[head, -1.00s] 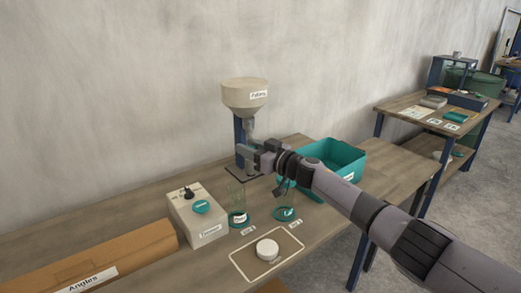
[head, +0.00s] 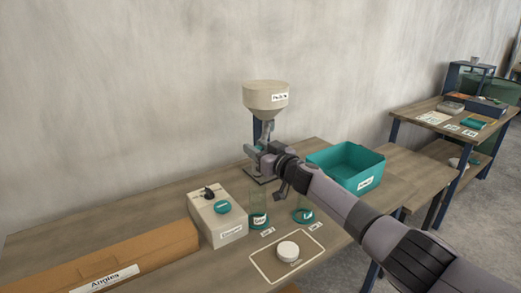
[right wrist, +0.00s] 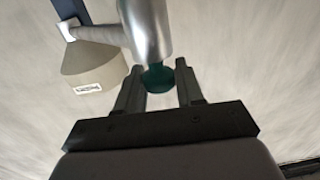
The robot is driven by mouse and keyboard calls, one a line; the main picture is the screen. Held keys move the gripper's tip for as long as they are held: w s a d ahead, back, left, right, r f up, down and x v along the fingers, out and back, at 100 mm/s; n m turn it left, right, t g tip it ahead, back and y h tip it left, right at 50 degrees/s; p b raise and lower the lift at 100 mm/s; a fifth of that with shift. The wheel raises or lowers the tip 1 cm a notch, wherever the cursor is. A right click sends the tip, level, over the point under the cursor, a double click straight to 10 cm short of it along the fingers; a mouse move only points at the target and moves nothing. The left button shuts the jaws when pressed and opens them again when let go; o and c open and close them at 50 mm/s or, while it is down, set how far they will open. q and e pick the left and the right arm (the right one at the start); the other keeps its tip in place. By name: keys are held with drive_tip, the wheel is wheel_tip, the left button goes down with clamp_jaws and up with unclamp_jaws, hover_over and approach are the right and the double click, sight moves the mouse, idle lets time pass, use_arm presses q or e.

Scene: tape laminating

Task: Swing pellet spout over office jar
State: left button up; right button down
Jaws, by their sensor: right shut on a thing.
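The beige pellet hopper (head: 265,97) stands on a blue post at the back of the bench, and it also shows in the right wrist view (right wrist: 92,62). Its grey metal spout (right wrist: 146,28) ends near a teal knob (right wrist: 158,78). My right gripper (right wrist: 158,88) is shut on the teal knob, with one finger on each side. In the head view the right gripper (head: 258,154) is below the hopper and hides part of the spout. Two clear jars with teal bases, a left one (head: 258,215) and a right one (head: 304,212), stand in front; their labels are too small to read. My left gripper is out of view.
A beige box with a black knob and teal button (head: 222,223) stands left of the jars. A teal bin (head: 366,174) is at right. A white round piece (head: 288,250) lies in an outlined area. A cardboard box (head: 110,255) fills the front left.

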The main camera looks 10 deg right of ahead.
drive_tip(key=shift+a+f, duration=0.1)
drive_tip(key=shift+f, duration=0.05)
drive_tip(key=c, duration=0.9)
unclamp_jaws()
drive_tip(key=shift+o, duration=0.2)
drive_tip(key=shift+s+d+r+p, duration=0.2)
drive_tip(key=shift+s+d+p, duration=0.15)
drive_tip(key=shift+p, duration=0.15)
drive_tip(key=p+v, duration=0.3)
drive_tip(key=v, duration=0.3)
drive_tip(key=shift+s+f, duration=0.15)
drive_tip(key=shift+s, duration=0.1)
